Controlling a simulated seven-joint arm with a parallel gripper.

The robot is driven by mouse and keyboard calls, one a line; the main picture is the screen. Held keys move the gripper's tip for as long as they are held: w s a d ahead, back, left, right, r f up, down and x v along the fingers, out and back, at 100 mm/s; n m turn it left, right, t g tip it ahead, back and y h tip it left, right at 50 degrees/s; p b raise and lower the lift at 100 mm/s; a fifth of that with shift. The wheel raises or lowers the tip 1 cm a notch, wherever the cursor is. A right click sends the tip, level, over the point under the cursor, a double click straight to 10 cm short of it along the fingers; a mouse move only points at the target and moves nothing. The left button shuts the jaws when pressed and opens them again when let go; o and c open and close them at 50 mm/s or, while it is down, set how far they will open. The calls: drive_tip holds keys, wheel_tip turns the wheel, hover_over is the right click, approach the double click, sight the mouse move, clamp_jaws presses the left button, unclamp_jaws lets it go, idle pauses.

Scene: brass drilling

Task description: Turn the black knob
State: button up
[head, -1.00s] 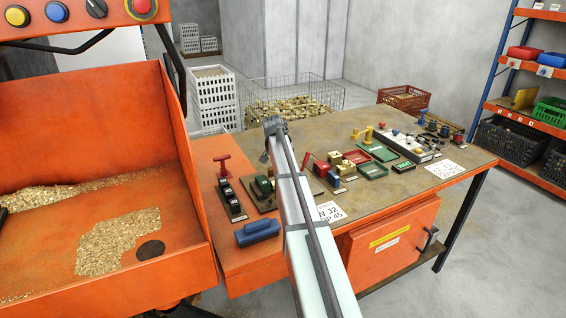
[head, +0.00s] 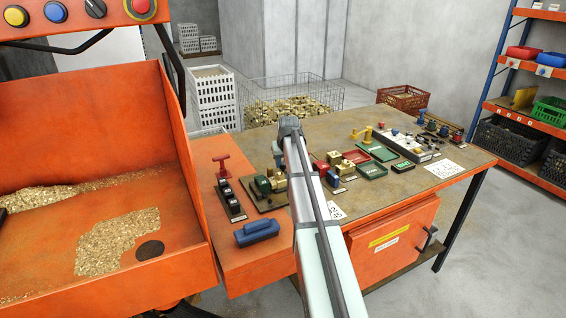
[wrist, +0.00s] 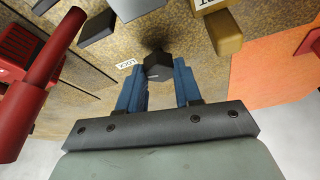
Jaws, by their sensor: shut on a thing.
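The black knob (wrist: 158,66) is a dark, faceted piece in the wrist view, standing over the worn tan bench top beside a small white "LOCK" label (wrist: 126,64). My gripper (wrist: 160,78) has two blue fingers, one on each side of the knob, and is shut on it. The contact at the fingertips is only partly visible. In the head view my arm reaches over the bench, and its wrist hides the knob and most of the gripper.
A red handle (wrist: 42,85) stands close at the left in the wrist view, and a brass block (wrist: 224,32) at the right. An orange bin stands left.

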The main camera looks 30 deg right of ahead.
drive_tip(key=shift+n+y, duration=0.6)
drive_tip(key=shift+n, duration=0.7)
drive_tip(key=o, duration=1)
drive_tip(key=shift+o, duration=0.2)
drive_tip(key=shift+r, duration=0.1)
drive_tip(key=v, duration=1.3)
drive_tip(key=shift+s+r, duration=0.2)
drive_tip(key=shift+r, duration=0.05)
drive_tip(key=shift+d, duration=0.1)
